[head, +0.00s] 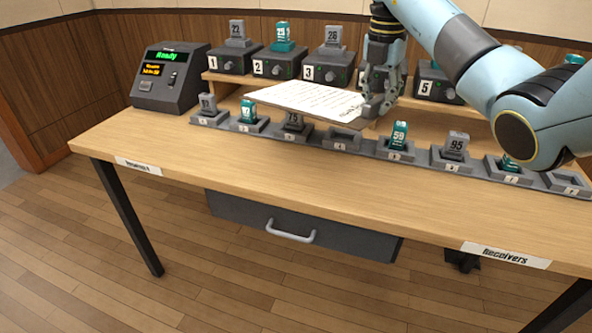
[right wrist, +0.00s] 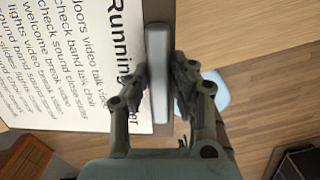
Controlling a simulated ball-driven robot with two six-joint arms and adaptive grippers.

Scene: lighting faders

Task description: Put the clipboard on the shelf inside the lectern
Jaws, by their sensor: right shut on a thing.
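The clipboard (head: 312,101) carries a white printed sheet and is held over the back of the desk, above the row of grey cradles. In the right wrist view its sheet (right wrist: 85,60) reads "Running" and fills the left side. My right gripper (head: 376,112) is shut on the clipboard's edge, at the grey clip. In the right wrist view the fingers (right wrist: 166,85) close on both sides of the clip. I cannot make out the lectern or its shelf in either view. My left gripper is not in view.
The wooden desk (head: 250,178) has a row of cradles (head: 341,141) holding several grey and teal packs. Numbered receivers (head: 332,68) stand on a raised shelf behind. A dark console (head: 166,78) is at the left. The desk's front strip is clear; a drawer (head: 300,228) hangs below.

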